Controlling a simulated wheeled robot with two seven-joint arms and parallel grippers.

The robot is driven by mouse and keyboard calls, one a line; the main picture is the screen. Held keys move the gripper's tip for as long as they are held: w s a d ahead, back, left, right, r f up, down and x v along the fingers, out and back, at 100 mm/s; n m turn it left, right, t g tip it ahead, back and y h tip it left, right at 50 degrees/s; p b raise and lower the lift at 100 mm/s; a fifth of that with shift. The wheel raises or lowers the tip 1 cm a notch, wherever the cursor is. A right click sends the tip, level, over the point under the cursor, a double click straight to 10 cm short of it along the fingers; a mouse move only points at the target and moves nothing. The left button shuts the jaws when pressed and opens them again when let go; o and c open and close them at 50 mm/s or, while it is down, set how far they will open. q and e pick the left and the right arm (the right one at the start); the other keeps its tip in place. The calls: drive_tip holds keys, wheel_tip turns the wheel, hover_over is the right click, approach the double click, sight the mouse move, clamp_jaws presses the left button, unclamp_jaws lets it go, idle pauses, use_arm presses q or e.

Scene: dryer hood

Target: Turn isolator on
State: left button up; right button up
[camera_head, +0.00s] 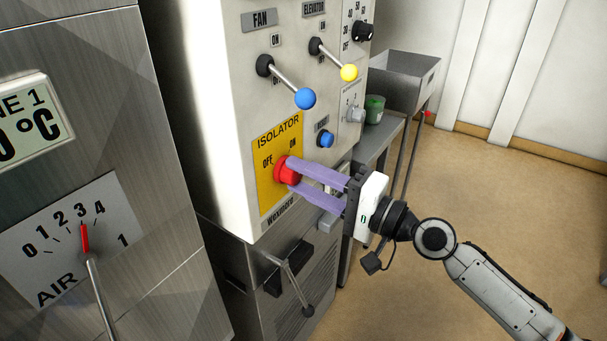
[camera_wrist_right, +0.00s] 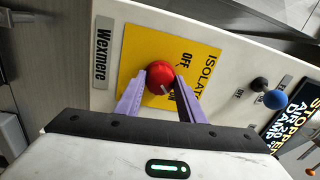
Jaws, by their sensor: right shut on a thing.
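The isolator is a round red knob (camera_head: 282,168) on a yellow plate (camera_head: 266,196) marked ISOLATOR, OFF and ON, on the front of a white control panel. My right gripper (camera_head: 291,176) reaches it from the right, with its two purple fingers on either side of the knob, shut on it. In the right wrist view the red knob (camera_wrist_right: 159,73) sits between the fingertips of my right gripper (camera_wrist_right: 160,83). A small pale mark shows on the knob's edge near the ON label; the exact pointer angle is hard to read. My left gripper is not in view.
Above the isolator are a blue-ball FAN lever (camera_head: 305,98), a yellow-ball ELEVATOR lever (camera_head: 349,72) and a small blue knob (camera_head: 326,139). A metal lever (camera_head: 294,282) sticks out below. A green cup (camera_head: 374,109) stands on a side table behind. Open floor lies right.

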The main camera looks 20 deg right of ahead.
idle(0.4)
drive_tip(key=o, duration=1)
drive_tip(key=shift+o, duration=0.2)
drive_tip(key=shift+s+d+f, duration=0.15)
drive_tip(key=shift+s+d, duration=0.15)
drive_tip(key=b+v, duration=0.5)
drive_tip(key=v, duration=0.4)
drive_tip(key=shift+s, duration=0.2)
drive_tip(key=shift+d, duration=0.15)
